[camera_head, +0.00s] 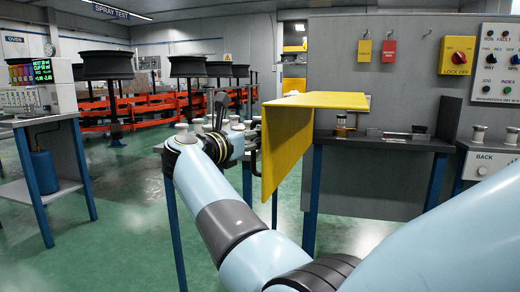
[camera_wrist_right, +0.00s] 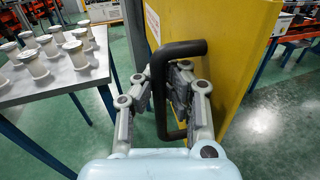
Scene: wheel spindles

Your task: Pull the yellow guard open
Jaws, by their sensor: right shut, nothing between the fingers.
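The yellow guard (camera_head: 330,100) has a flat top panel and a hanging side panel, and stands out from the grey machine front in the head view. Its side panel fills the upper middle of the right wrist view (camera_wrist_right: 228,60). A black bar handle (camera_wrist_right: 160,95) is fixed to that panel. My right gripper (camera_wrist_right: 166,80) is shut, with its fingers close around the upright bar of the handle; I cannot tell whether they touch it. In the head view my right gripper (camera_head: 250,142) is beside the guard's left face, partly hidden by my wrist. My left gripper is out of view.
A table (camera_wrist_right: 62,82) with several pale spindles stands left of the gripper in the wrist view. A bench (camera_head: 385,144) with small metal parts lies right of the guard. A control panel (camera_head: 492,62) is on the wall at right. Green floor is open at left.

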